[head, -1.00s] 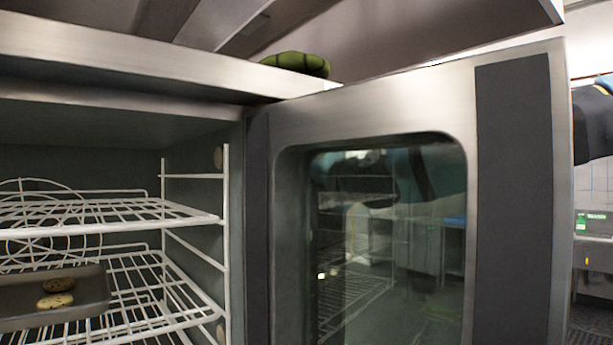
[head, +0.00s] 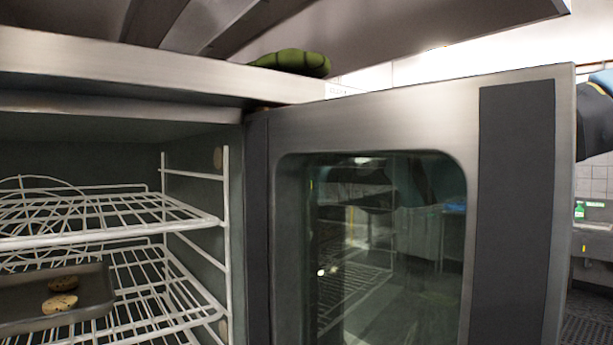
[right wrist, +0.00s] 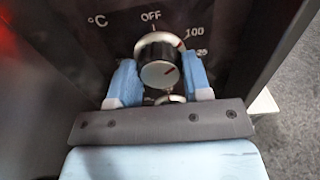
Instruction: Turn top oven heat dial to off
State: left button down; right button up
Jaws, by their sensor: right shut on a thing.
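The top oven heat dial (right wrist: 160,65) shows in the right wrist view as a round black and silver knob on a dark panel. The label "OFF" is above it, "100" at its upper right and "°C" at its upper left. A red mark on its face slants to the upper right. My right gripper (right wrist: 160,80) has its blue fingers on both sides of the dial and is shut on it. The dial is hidden in the head view, where the open oven door (head: 518,200) stands in front. My left gripper is not in view.
The open oven (head: 236,230) has white wire racks (head: 130,218) and a dark tray (head: 20,300) with cookies (head: 60,304). A green object (head: 292,63) lies on top of the oven. A dark wall or door edge (right wrist: 262,60) runs close right of the dial.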

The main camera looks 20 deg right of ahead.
jog(key=shift+n+p, duration=0.75)
jog(key=shift+n, duration=2.45)
jog(key=o, duration=0.9)
